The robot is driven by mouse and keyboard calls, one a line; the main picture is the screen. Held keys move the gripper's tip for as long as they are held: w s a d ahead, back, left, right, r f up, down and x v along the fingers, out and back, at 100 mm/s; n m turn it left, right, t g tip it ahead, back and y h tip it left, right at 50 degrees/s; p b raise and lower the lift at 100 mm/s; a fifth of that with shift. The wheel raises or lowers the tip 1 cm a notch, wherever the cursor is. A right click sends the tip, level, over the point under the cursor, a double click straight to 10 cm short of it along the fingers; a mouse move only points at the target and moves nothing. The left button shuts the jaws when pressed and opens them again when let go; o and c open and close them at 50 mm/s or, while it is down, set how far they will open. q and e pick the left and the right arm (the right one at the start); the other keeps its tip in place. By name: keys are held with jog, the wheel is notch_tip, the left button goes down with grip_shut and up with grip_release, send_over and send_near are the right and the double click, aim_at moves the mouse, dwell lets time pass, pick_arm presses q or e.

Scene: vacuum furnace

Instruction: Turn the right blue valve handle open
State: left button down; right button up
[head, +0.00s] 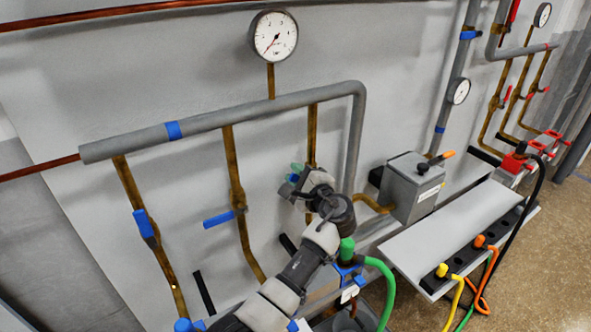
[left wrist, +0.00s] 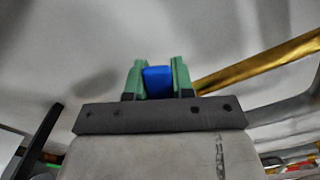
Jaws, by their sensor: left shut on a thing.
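My left gripper (head: 291,178) reaches up to the rightmost brass pipe (head: 312,122) under the grey manifold. In the left wrist view its green fingers (left wrist: 157,80) are shut on the right blue valve handle (left wrist: 158,82), with one finger on each side. In the head view only a bit of this handle shows between the fingers; the wrist hides the valve body. The middle blue handle (head: 218,219) sticks out sideways from its pipe. The left blue handle (head: 143,224) lies along its pipe. My right gripper is not in view.
A pressure gauge (head: 273,36) stands above the grey manifold pipe (head: 220,118). A grey box (head: 412,187) with an orange-tipped lever is to the right. Green hose (head: 386,285) and a shelf (head: 450,225) with yellow and orange hoses lie below.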

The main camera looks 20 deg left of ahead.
pick_arm(q)
jog(key=shift+w+r+m+p, duration=0.2)
jog(key=shift+r+m+p, duration=0.25)
jog(key=shift+m+p, duration=0.15)
jog(key=c, duration=1.1)
grip_release()
jog(key=shift+a, duration=0.1)
jog(key=shift+o, duration=0.7)
jog(key=shift+f, duration=0.1)
